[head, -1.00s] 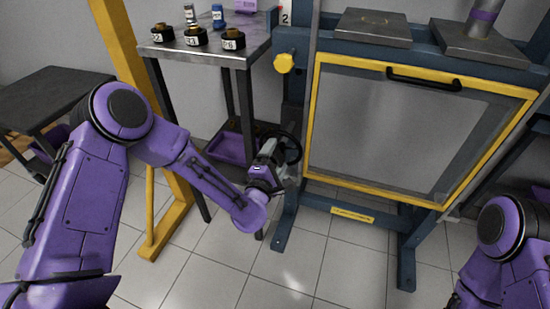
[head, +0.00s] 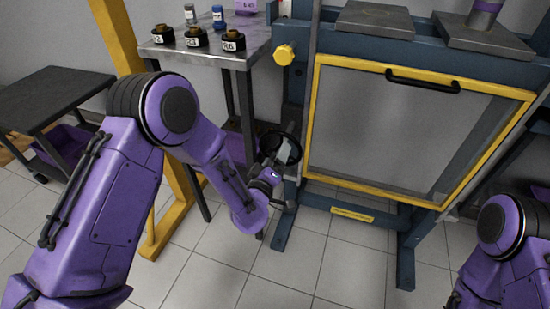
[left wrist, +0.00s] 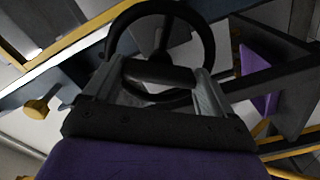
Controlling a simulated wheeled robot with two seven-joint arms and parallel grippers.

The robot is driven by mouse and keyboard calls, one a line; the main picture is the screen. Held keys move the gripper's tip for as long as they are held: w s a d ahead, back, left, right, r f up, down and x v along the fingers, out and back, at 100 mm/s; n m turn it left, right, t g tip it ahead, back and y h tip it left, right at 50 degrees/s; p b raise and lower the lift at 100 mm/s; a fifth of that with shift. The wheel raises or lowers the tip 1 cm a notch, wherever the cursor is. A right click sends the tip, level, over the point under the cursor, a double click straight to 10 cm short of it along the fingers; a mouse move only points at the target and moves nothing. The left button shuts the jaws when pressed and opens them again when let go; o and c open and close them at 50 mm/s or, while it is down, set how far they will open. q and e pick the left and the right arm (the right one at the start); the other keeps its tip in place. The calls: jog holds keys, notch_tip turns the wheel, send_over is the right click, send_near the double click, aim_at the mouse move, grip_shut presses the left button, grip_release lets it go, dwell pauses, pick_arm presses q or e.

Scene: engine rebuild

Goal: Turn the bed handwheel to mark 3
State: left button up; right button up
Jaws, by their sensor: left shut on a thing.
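The bed handwheel (head: 287,147) is a black ring on the left side of the blue press frame, below the yellow knob. In the left wrist view the handwheel (left wrist: 207,42) fills the top middle, with a spoke and hub inside its ring. My left gripper (head: 277,156) is at the wheel's near side. In the left wrist view the gripper's grey fingers (left wrist: 158,76) stand on both sides of a dark part of the wheel and are shut on it. I cannot make out any mark or pointer. My right gripper is out of view.
The press frame (head: 300,190) with its yellow-edged guard (head: 405,125) stands right of the wheel. A yellow knob (head: 284,54) sits above it. A metal side table (head: 255,48) with several black-based jars and a yellow post (head: 120,38) stand to the left. Tiled floor is clear in front.

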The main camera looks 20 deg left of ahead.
pick_arm(q)
jog(key=m, duration=0.4)
jog(key=shift+f+m, duration=0.1)
jog(key=shift+m, duration=0.3)
dwell(0.4)
jog(key=o, duration=0.8)
jog(key=shift+o, duration=0.2)
jog(key=s, duration=1)
jog(key=shift+s+a, duration=0.2)
jog(key=shift+s, duration=0.15)
